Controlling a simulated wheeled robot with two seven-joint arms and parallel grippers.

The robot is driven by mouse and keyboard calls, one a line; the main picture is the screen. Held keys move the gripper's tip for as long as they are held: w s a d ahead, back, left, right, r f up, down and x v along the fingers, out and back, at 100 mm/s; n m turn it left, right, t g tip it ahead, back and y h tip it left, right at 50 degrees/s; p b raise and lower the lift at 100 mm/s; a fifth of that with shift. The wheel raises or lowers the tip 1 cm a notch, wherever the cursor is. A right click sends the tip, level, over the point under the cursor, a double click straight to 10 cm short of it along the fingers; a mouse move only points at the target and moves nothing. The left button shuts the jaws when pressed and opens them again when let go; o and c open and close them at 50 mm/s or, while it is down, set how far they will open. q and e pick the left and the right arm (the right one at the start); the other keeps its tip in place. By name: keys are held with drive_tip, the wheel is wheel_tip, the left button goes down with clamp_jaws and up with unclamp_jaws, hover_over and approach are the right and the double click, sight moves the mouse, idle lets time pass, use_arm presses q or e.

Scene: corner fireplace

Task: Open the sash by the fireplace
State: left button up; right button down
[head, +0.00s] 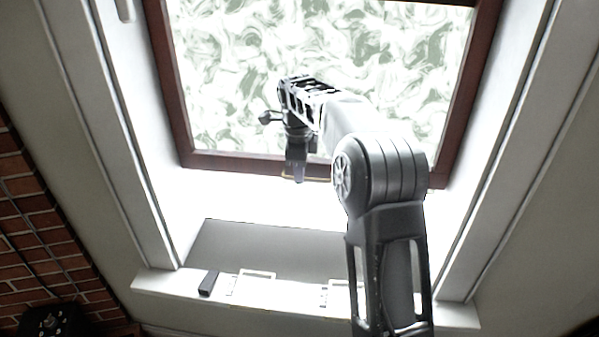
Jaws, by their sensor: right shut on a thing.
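The sash (235,162) has a dark red-brown frame around pale, swirl-patterned glass and fills the upper middle of the head view. My right arm reaches up in front of it from the lower right. My right gripper (298,172) is at the middle of the sash's bottom rail, shut on a thin brass-coloured handle (318,179) there. The fingers and wrist hide most of the handle. I cannot tell from this view how far the sash stands from its surround. My left gripper is not in view.
White window casings (128,150) flank the sash. Below is a white sill (180,285) with a small dark block (208,283) and pale, flat rectangular outlines on it. A brick wall (30,220) and a dark object (50,322) are at the left.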

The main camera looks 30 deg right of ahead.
drive_tip(key=c, duration=1.5)
unclamp_jaws()
wheel_tip(320, 180, up, 8)
drive_tip(key=s, duration=0.1)
drive_tip(key=shift+a+f+b, duration=0.2)
drive_tip(key=shift+a+b, duration=0.2)
drive_tip(key=shift+a, duration=0.05)
